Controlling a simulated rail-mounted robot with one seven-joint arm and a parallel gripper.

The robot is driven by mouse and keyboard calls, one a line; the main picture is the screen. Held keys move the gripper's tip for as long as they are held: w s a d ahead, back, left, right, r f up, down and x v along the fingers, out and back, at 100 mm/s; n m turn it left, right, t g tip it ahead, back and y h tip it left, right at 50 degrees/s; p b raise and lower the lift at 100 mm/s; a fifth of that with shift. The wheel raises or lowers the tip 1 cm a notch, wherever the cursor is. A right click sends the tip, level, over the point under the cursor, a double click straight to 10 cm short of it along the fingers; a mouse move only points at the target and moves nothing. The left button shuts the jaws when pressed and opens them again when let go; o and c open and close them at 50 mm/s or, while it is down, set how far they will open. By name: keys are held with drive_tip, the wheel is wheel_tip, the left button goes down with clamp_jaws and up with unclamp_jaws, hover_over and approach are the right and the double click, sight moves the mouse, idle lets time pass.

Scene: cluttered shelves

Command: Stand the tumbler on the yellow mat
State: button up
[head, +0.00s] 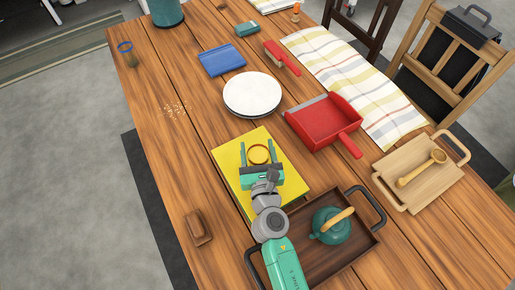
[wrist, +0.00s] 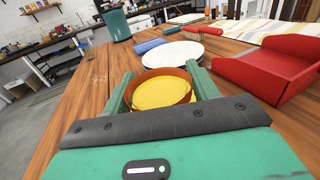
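The tumbler (head: 259,154) is a round amber-brown cup. It is upright, with its open rim facing up and yellow showing inside it. It is over the far part of the yellow mat (head: 228,160); I cannot tell if its base touches the mat. My gripper (head: 259,150) has one green finger on each side of the tumbler, and both look close against its wall. In the wrist view the tumbler (wrist: 163,90) sits between the fingertips. The gripper body hides the mat's middle and the tumbler's lower part.
A dark tray (head: 310,262) with a teal teapot (head: 331,225) lies just right of my arm. A white plate (head: 252,93) is beyond the mat, a red dustpan (head: 322,122) to its right. A brown block (head: 198,227) lies left. The table's left side is mostly clear.

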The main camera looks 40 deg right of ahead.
drive_tip(key=shift+o, duration=1)
drive_tip(key=shift+r, duration=0.15)
drive_tip(key=shift+s+a, duration=0.15)
drive_tip(key=shift+s, duration=0.05)
drive_tip(key=v, duration=1.1)
drive_tip(key=shift+s+a, duration=0.2)
drive_tip(key=shift+w+r, duration=0.1)
